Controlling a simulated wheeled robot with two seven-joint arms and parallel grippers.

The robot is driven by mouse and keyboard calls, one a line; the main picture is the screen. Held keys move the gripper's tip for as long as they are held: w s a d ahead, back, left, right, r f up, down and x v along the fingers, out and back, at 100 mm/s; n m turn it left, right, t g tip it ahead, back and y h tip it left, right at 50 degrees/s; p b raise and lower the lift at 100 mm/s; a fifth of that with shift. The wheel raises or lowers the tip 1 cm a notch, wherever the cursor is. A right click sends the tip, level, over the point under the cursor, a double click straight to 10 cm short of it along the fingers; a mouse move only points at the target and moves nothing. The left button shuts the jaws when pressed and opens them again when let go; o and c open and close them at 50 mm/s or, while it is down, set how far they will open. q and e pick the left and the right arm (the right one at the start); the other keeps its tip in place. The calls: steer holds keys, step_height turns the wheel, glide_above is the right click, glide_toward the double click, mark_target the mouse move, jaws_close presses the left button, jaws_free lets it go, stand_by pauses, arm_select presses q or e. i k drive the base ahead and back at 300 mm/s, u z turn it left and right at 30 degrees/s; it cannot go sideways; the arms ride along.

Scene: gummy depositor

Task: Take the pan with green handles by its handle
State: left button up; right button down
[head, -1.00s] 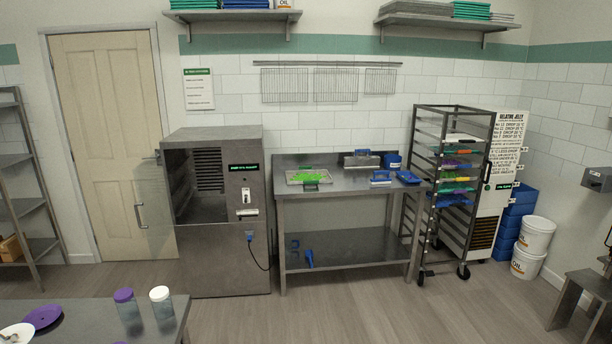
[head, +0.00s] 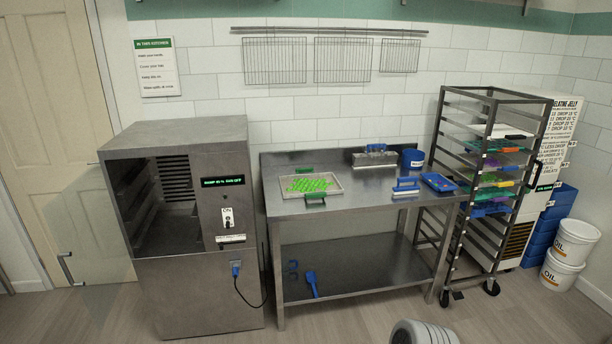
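The pan with green handles (head: 288,193) lies flat on the left part of the steel table's top. It is a shallow light-grey tray with bright green pieces spread over its middle. One green handle (head: 315,199) is at its front edge, towards me, and another green handle (head: 304,171) is at its back edge. Nothing covers the pan. Neither of my grippers shows in the head view, so nothing of mine is seen touching the pan.
The steel table (head: 350,205) also bears a blue-handled scraper (head: 406,187), a blue tray (head: 439,182) and a blue tub (head: 413,159). A steel cabinet (head: 195,285) with its door open stands left, a wheeled rack (head: 480,190) right. Floor before the table is mostly clear.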

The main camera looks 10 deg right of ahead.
mark_target(316, 185)
steer(key=i, duration=0.8)
steer(key=z, duration=1.1)
steer(key=i, duration=0.6)
steer(key=z, duration=0.8)
steer(key=i, duration=1)
steer(key=u, duration=0.2)
